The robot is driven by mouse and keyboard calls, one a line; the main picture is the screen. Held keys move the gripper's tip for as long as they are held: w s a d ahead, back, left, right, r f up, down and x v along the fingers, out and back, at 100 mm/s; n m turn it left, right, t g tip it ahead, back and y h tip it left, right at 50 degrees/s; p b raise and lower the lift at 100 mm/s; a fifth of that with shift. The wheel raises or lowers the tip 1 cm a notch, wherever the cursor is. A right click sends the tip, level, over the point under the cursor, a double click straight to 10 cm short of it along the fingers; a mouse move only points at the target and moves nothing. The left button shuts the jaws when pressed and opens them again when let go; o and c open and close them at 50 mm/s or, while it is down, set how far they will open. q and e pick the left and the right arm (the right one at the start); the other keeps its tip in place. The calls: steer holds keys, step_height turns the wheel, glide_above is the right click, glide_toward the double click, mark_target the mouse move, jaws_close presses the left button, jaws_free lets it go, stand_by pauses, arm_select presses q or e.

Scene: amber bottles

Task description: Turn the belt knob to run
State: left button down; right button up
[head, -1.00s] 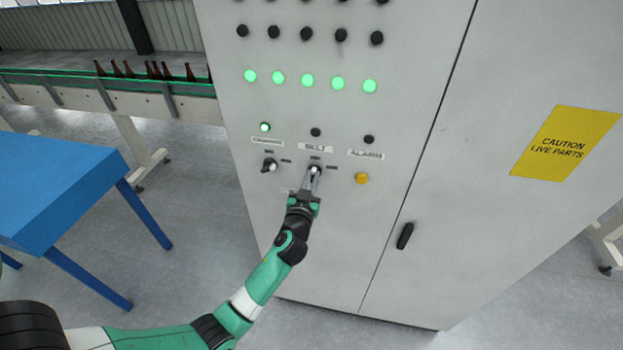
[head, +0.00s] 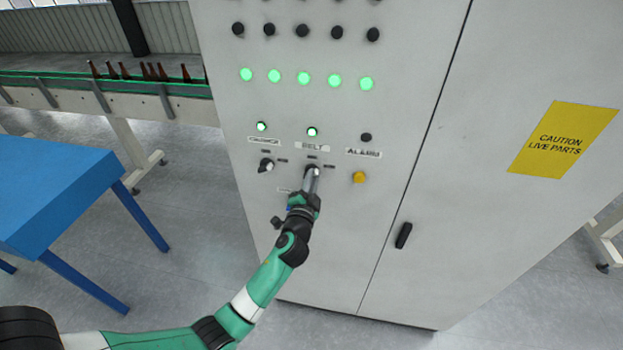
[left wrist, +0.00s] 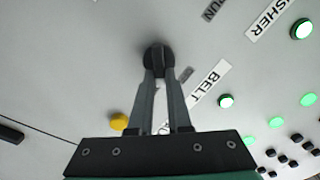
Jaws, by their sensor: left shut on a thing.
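The black belt knob (head: 311,167) sits on the grey cabinet front below the BELT label (head: 312,147). My left gripper (head: 312,172) is shut on it. In the left wrist view the knob (left wrist: 158,58) shows between the fingertips (left wrist: 158,72), its dial end still in sight. The fingers hide part of the knob in the head view, so its exact pointer position is hard to read. The belt lamp (head: 312,132) above the label glows green, also in the left wrist view (left wrist: 226,101). My right gripper is not in view.
A second knob (head: 266,165) is close on the left, under a lit green lamp (head: 262,127). A yellow button (head: 359,177) is on the right under the ALARM label. A door handle (head: 403,235) sits lower right. A blue table (head: 60,185) stands left.

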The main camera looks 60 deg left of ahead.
arm_select(q)
steer(key=shift+m, duration=0.7)
steer(key=c, duration=0.9)
jaws_free()
steer(key=shift+f, duration=0.1)
steer(key=shift+o, duration=0.2)
steer(key=v, duration=1.1)
steer(key=shift+d+b, duration=0.35)
steer(key=shift+s, duration=0.1)
